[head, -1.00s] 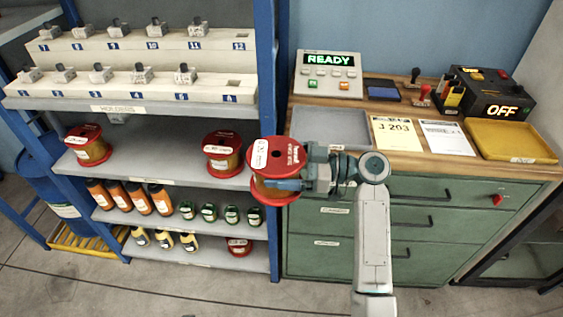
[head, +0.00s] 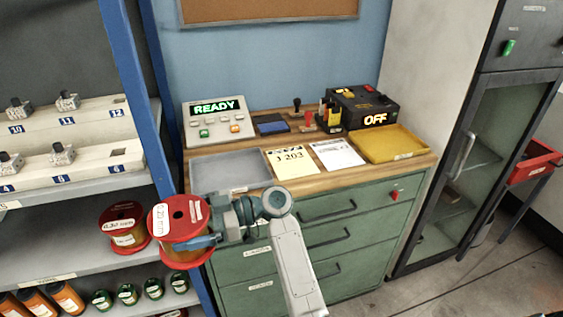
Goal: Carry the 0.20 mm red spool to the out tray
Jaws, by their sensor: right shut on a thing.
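My right gripper (head: 213,238) is shut on a red-flanged spool (head: 180,228) wound with copper-coloured wire. A grey tray (head: 222,174) lies on the left of the wooden bench top, and a yellow tray (head: 397,142) on the right. Both look empty. Their labels are too small to read, so I cannot tell which is the out tray. My left gripper is not in view.
A similar red spool (head: 124,228) stands on the shelf just left of the held one. A READY panel (head: 218,118), papers (head: 291,162), stamps and a black box showing OFF (head: 362,107) occupy the bench. A glass-door cabinet (head: 462,160) stands at right.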

